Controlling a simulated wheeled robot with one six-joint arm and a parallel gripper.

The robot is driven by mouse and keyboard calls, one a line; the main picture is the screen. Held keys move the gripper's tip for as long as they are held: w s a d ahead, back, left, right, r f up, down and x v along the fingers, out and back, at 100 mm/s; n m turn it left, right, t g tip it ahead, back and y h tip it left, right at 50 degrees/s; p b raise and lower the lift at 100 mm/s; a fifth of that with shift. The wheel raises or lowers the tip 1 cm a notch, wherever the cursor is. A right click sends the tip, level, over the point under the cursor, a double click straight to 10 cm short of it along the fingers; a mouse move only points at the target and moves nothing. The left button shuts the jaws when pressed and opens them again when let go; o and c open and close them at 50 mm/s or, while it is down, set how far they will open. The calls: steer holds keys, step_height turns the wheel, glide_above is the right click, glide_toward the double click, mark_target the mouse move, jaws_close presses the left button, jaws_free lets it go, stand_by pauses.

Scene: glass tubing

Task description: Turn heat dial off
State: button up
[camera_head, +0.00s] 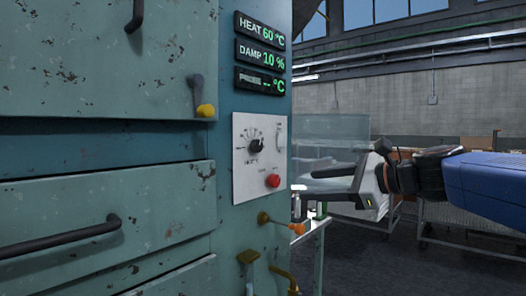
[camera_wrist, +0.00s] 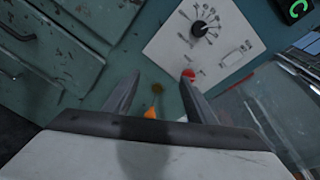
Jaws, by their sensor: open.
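The heat dial (camera_head: 254,146) is a black knob with a printed scale around it on a white control panel (camera_head: 243,186), on the side of a teal cabinet. In the wrist view the dial (camera_wrist: 199,28) is at the top, beyond my fingertips. A display above the panel (camera_head: 262,29) reads HEAT 60 °C. My gripper (camera_head: 320,180) is open and empty, to the right of the panel and apart from the dial. In the wrist view its two fingers (camera_wrist: 158,82) point toward the panel's lower edge.
A red button (camera_head: 273,181) sits below the dial on the panel. An orange-tipped lever (camera_head: 297,228) and brass valve handles stick out below. A yellow-knobbed handle (camera_head: 205,110) is on the cabinet's front. A clear glass-like pane (camera_head: 330,130) stands behind my gripper.

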steer(key=w+r+m+t+y, duration=0.1)
steer(key=w+r+m+y, duration=0.2)
steer(key=r, duration=0.4)
steer(key=h, duration=0.1)
glide_toward(259, 146)
steer(key=shift+m, duration=0.3)
steer(key=x, duration=0.8)
steer(key=shift+w+a, duration=0.2)
steer(key=shift+c, duration=0.6)
steer(key=c, duration=0.9)
